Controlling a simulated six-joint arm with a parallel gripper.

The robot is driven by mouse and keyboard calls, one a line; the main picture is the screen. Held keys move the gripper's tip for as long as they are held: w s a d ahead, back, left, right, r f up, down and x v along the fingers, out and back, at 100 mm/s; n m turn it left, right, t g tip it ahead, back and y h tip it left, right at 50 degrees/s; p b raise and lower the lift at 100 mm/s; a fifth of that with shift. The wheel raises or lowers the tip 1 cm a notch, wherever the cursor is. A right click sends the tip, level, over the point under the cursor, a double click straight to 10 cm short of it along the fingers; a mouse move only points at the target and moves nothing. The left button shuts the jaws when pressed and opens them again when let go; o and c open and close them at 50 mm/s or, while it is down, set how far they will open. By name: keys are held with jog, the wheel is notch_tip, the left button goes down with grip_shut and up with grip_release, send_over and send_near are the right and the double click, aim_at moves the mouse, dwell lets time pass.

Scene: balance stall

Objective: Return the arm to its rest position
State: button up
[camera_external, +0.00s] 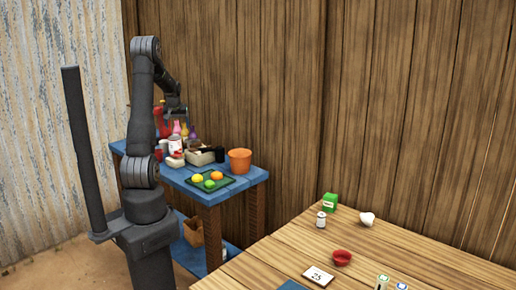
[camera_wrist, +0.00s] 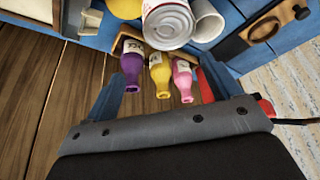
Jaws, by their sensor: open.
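My arm stands upright at left in the external view, its upper part bent over the blue table (camera_external: 235,190). My gripper (camera_external: 177,112) points down above the items at the back of that table. It is small and partly hidden there. In the wrist view my gripper (camera_wrist: 168,76) has its two fingers wide apart. Purple (camera_wrist: 132,62), yellow (camera_wrist: 160,72) and pink (camera_wrist: 182,78) bottles show between and beyond the fingers. I see nothing held. Whether the fingers touch any bottle I cannot tell.
The blue table also bears an orange pot (camera_external: 240,161) and a dark tray (camera_external: 226,184) with round fruits. A can (camera_wrist: 168,22) stands near the bottles. A wooden table (camera_external: 275,262) at right holds a green box (camera_external: 329,202) and a red bowl (camera_external: 342,258). The plank wall is close behind.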

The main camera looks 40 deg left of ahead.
jog(key=w+d+r+m+h, duration=0.1)
jog(key=w+d+r+m, duration=0.1)
jog(key=w+d, duration=0.5)
jog(key=w+d+r+m+t, duration=0.1)
jog(key=w+d, duration=0.2)
jog(key=d, duration=0.8)
jog(key=w+d+r+m+h, duration=0.1)
jog(key=w+d+r+m, duration=0.1)
jog(key=w+d, duration=0.55)
jog(key=s+d+r+m+h, duration=0.1)
jog(key=d+r+m, duration=0.2)
jog(key=d, duration=1.3)
jog(key=s+d+r+m+h, duration=0.1)
jog(key=s+d+r+m, duration=0.1)
jog(key=d, duration=1.5)
jog(key=shift+d+r+m, duration=0.2)
jog(key=shift+r+m, duration=0.2)
jog(key=shift+m, duration=0.1)
